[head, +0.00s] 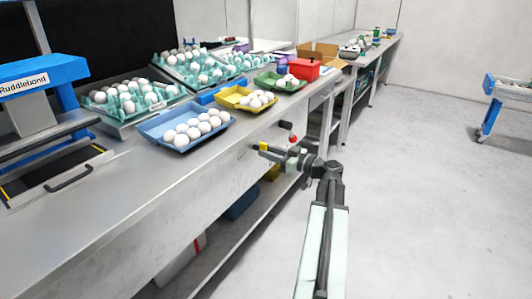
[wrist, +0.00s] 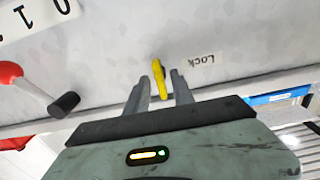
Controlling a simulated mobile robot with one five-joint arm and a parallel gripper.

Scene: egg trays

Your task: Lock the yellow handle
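The yellow handle (wrist: 158,78) is on the pale front panel of the bench, beside the written word "Lock" (wrist: 201,60), which is to its right in the wrist view. In the head view the yellow handle (head: 263,146) shows at the tip of my arm. My gripper (wrist: 161,80) is open, with one finger on each side of the handle and gaps visible beside it. In the head view my gripper (head: 264,151) is at the bench front; its fingers are small there. Whether a finger touches the handle is unclear.
Egg trays, including a blue tray (head: 150,133), stand on the bench above.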

